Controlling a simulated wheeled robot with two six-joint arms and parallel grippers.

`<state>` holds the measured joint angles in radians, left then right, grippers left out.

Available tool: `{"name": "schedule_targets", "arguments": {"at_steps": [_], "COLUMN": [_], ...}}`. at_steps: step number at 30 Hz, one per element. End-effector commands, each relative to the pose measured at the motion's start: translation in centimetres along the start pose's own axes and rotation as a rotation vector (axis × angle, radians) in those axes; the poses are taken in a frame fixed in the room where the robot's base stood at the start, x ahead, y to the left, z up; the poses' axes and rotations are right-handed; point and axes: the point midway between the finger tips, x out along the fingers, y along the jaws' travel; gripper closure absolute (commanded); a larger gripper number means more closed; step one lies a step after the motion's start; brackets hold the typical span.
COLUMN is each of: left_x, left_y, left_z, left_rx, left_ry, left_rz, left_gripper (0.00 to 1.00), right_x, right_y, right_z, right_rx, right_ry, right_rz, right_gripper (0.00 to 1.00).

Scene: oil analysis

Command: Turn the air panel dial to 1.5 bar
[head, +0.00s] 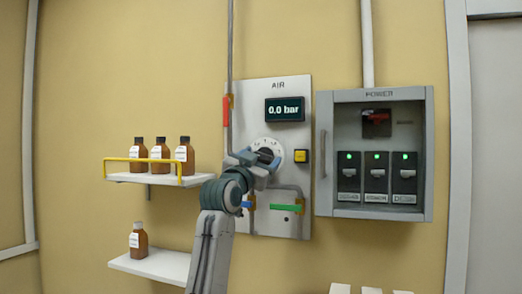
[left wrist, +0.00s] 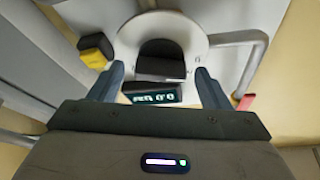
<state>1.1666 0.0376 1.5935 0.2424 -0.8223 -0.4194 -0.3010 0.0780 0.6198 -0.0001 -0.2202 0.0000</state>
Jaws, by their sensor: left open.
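The grey air panel (head: 288,92) is on the wall, with a display (head: 285,109) reading 0.0 bar. Below the display is the white round dial (head: 268,144) with a dark knob, partly hidden by my left gripper (head: 262,160). In the left wrist view the dark knob (left wrist: 161,60) lies between the two fingers of my left gripper (left wrist: 158,82), which are open with a gap on each side. The display (left wrist: 152,94) shows upside down there. My right gripper is not in view.
A yellow button (head: 301,156) is right of the dial. A red handle (head: 226,111), a blue handle (head: 249,205) and a green handle (head: 286,208) are on the pipes. Shelves with brown bottles (head: 160,152) are at left.

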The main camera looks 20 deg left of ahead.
Motion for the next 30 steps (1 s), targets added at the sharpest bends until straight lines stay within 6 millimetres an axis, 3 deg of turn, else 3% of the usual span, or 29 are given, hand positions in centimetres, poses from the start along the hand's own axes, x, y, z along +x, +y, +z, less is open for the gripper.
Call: {"name": "schedule_targets", "arguments": {"at_steps": [10,17,30], "left_x": [0.44,0.42,0.36], "left_y": [0.05,0.06,0.04], "left_z": [0.09,0.09,0.25], "left_rx": [-0.001,-0.001,0.076], "left_ry": [0.0,0.0,-0.001], "left_rz": [0.0,0.0,0.032], "left_gripper": [0.29,0.74,0.74], "right_x": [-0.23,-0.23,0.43], "right_y": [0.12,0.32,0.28], "right_z": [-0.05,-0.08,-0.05], "right_rx": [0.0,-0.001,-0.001], "right_ry": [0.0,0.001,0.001], "right_rz": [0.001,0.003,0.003], "right_gripper": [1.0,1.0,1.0]}}
